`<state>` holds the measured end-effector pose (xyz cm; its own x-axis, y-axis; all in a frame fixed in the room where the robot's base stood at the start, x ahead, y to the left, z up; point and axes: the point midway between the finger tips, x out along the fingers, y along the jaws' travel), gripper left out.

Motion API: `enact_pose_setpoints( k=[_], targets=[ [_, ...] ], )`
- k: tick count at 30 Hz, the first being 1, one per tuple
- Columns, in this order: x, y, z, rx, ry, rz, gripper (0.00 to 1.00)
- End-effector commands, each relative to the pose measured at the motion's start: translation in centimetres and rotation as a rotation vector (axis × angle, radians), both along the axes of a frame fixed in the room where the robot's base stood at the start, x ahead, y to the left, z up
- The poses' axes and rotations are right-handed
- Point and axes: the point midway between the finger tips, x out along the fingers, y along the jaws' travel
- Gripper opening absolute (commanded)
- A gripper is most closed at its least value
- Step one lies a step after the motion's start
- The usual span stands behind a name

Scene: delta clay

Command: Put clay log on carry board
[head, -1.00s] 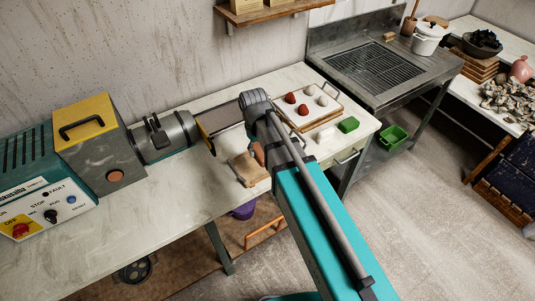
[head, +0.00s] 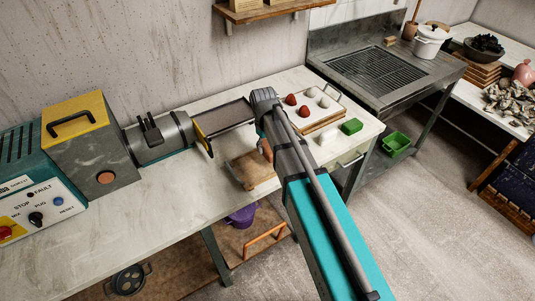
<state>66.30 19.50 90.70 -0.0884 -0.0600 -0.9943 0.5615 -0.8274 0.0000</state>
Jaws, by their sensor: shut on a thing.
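The carry board (head: 250,172), a light brown wooden slab, lies on the pale bench top near its front edge, left of my arm. A small orange-brown piece (head: 266,150), perhaps part of the clay log, shows at the left edge of my arm, just above the far right part of the board. I cannot tell whether it touches the board. My gripper is hidden behind my own arm link, so its jaws and most of what is at them do not show.
The pug mill (head: 95,145) with its barrel stands on the left, its outfeed tray (head: 225,116) behind the board. Bare bench (head: 165,205) lies left of the board.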

Motion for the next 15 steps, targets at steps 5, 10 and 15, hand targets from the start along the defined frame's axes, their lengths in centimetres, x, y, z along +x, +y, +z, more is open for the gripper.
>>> enact_pose_setpoints(
  k=[5,10,15],
  targets=[
    [0.0,0.0,0.0,0.000,0.000,0.000,0.00],
    [0.3,-0.1,-0.5,0.000,0.000,0.000,0.00],
    [0.8,-0.2,-1.8,0.000,0.000,0.000,0.00]
  ],
)
